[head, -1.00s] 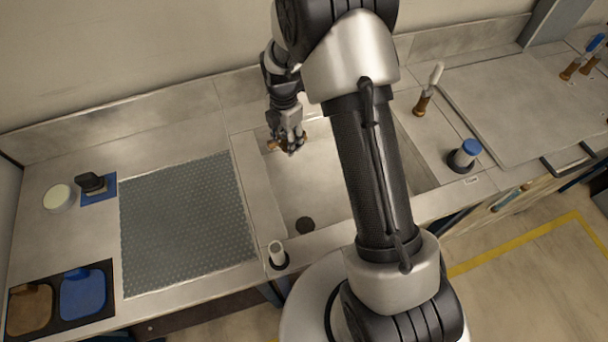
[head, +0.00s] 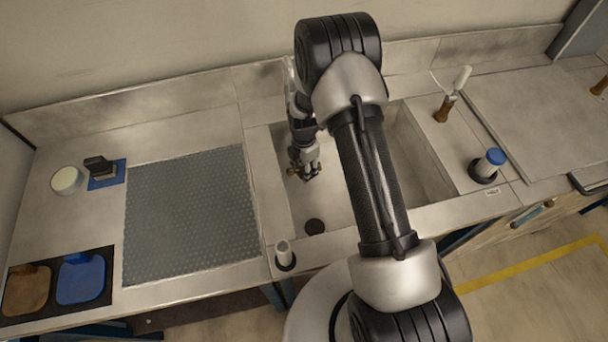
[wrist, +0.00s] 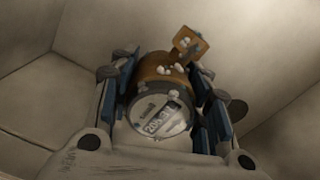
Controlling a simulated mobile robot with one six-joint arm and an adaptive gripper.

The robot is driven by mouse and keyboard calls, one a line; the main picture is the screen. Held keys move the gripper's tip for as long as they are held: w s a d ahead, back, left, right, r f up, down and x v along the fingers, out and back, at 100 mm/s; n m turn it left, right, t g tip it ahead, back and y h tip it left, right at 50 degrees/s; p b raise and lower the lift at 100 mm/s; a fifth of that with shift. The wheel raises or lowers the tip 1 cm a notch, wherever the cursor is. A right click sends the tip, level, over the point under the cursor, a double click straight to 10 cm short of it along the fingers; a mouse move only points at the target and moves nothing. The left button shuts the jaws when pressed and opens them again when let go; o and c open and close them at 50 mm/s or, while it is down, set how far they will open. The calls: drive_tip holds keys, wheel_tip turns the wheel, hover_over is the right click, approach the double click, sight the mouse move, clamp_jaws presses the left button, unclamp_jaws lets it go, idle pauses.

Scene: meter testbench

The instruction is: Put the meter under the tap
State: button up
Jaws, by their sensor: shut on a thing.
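My gripper (wrist: 165,112) is shut on the meter (wrist: 157,112), with a blue-padded finger on each side of it. In the wrist view the meter has a brass body, a round pale face with a digit window, and an orange-brown piece at its top. In the head view my gripper (head: 305,170) is over the sink basin (head: 345,205), and only small brassy bits of the meter show beside the fingers. My arm hides part of the basin. I cannot make out the tap; a pale piece behind my wrist is mostly hidden.
A dark drain (head: 314,227) lies in the basin floor. A white-topped post (head: 285,254) stands at the front edge.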

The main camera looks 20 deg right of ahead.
drive_tip(key=shift+f+b, duration=0.4)
drive_tip(key=shift+f, duration=1.4)
drive_tip(key=shift+f, duration=0.15)
drive_tip(key=o, duration=1.4)
drive_tip(key=shift+o, duration=0.2)
